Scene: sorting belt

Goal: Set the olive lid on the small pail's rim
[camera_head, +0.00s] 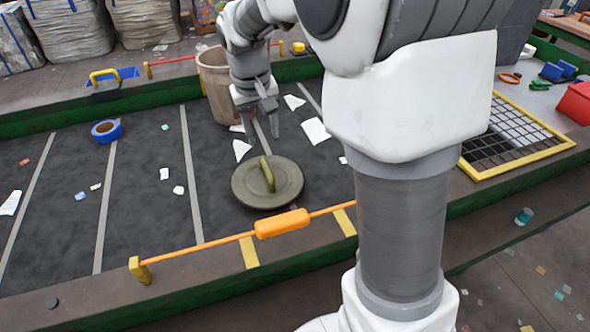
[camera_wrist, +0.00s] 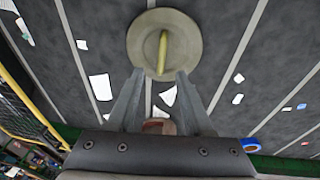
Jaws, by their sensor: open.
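The olive lid (camera_head: 287,185) lies flat on the dark belt, with its bar handle (camera_head: 267,173) upward. In the wrist view the lid (camera_wrist: 143,42) is ahead of the fingertips, and the handle's near end lines up with the gap between them. The small pail (camera_head: 217,92), brownish, stands on the belt behind the lid, partly hidden by my arm. A piece of it shows between the finger bases in the wrist view (camera_wrist: 158,127). My gripper (camera_head: 262,130) is open and empty, pointing down above the belt, between lid and pail, apart from both.
An orange cord with an orange float (camera_head: 282,223) runs along the belt's near edge. Blue tape (camera_head: 106,131) and paper scraps (camera_head: 315,131) lie on the belt. A yellow-framed grid (camera_head: 515,137) is at right. The belt left of the lid is mostly clear.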

